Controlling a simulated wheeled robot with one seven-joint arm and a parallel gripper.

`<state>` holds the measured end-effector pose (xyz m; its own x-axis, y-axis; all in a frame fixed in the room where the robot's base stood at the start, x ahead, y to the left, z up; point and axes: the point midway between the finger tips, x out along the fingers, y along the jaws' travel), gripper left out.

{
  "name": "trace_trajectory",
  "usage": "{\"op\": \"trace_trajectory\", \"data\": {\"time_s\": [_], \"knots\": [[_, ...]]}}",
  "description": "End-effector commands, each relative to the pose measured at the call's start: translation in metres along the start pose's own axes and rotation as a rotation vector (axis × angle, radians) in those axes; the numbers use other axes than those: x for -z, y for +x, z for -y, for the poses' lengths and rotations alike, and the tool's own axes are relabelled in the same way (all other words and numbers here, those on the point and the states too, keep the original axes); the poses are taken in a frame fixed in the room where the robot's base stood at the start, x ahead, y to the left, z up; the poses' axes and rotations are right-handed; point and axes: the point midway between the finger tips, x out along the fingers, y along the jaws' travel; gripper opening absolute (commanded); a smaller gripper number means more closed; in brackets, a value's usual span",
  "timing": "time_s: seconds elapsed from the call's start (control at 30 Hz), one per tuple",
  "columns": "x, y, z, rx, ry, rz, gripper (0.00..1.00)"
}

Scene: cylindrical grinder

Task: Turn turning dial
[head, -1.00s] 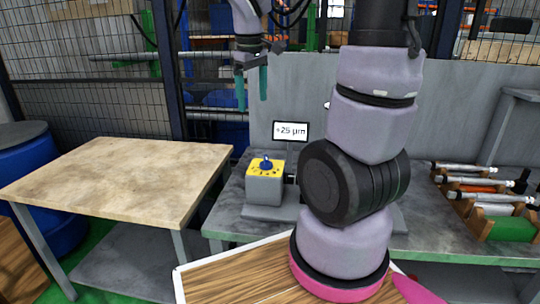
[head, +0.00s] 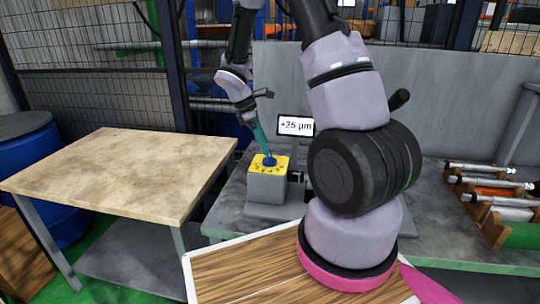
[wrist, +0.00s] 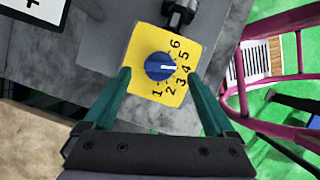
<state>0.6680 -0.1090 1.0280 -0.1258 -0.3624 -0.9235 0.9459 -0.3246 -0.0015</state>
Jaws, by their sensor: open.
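The turning dial is a round blue knob (head: 269,161) with a white pointer line, on the yellow top of a grey box (head: 266,185). In the wrist view the blue knob (wrist: 160,66) sits on a yellow plate (wrist: 140,52) marked 1 to 6, its line pointing near 4. My gripper (head: 262,150) reaches down to the knob from above. In the wrist view my gripper (wrist: 160,82) is open, its two teal fingers on either side of the yellow plate's near part. The knob lies between and slightly beyond the tips; contact cannot be told.
A small screen (head: 296,125) reading +25 µm stands behind the box. A wooden table (head: 120,175) is at left. A rack (head: 500,205) with metal cylinders lies on the grey bench at right. A mesh fence (head: 90,65) stands behind.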

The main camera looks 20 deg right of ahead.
Motion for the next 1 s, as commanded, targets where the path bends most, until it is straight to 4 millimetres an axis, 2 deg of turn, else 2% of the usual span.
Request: {"op": "trace_trajectory", "data": {"time_s": [0.1, 0.3, 0.7, 0.87, 0.9, 0.93, 1.0], "knots": [[0.000, 0.024, 0.000, 0.003, 0.000, 0.002, 0.90], [0.000, 0.049, 0.000, 0.001, 0.000, 0.001, 0.90], [0.000, 0.056, 0.000, -0.001, 0.002, -0.001, 0.90], [0.000, 0.056, 0.000, -0.001, 0.002, -0.001, 0.29], [0.000, 0.056, 0.000, -0.001, 0.002, -0.001, 0.14], [0.000, 0.056, 0.000, -0.001, 0.002, -0.001, 0.06], [0.000, 0.056, 0.000, 0.000, 0.003, -0.001, 0.06]]}}
